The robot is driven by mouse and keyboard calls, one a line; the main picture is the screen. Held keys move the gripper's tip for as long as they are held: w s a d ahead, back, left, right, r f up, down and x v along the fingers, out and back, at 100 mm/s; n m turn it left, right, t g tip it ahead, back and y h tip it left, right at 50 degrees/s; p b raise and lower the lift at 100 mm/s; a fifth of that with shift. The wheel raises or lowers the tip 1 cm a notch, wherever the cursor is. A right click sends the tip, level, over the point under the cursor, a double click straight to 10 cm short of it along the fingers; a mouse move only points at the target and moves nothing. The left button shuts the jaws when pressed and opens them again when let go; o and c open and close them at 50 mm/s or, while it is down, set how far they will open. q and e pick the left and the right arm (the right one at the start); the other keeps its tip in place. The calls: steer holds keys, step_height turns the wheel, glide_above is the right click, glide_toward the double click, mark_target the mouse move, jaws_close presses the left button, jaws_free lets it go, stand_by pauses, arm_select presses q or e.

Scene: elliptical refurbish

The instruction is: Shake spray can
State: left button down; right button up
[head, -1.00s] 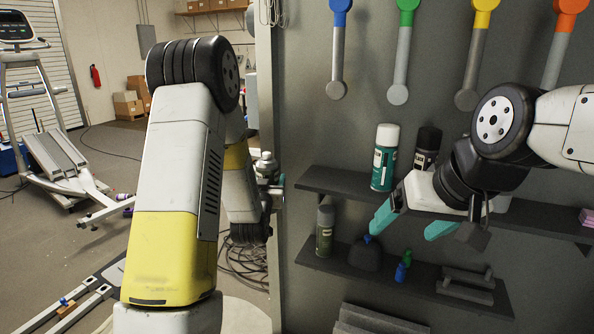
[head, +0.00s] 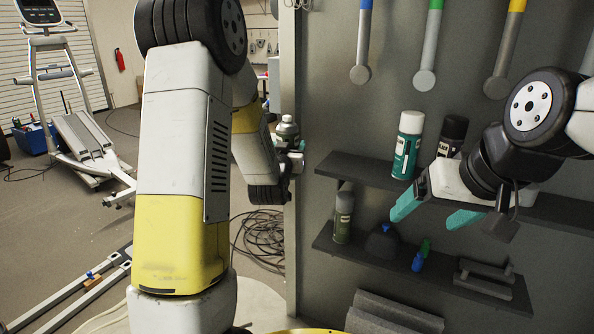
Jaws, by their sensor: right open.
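My left gripper (head: 296,148) is past my left forearm, near the left edge of the grey panel. An olive can with a grey cap (head: 343,217) stands on the lower shelf.
The upper shelf (head: 345,167) and lower shelf (head: 345,255) stick out from the grey panel (head: 325,100). Small blue and green bottles (head: 417,262) stand on the lower one. Tools hang above.

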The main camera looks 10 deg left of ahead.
arm_select(q)
steer(key=shift+s+r, duration=0.1)
steer(key=shift+r, duration=0.3)
steer(key=f, duration=0.7)
steer(key=shift+w+d, duration=0.1)
steer(key=shift+w, duration=0.1)
steer(key=shift+s+r, duration=0.1)
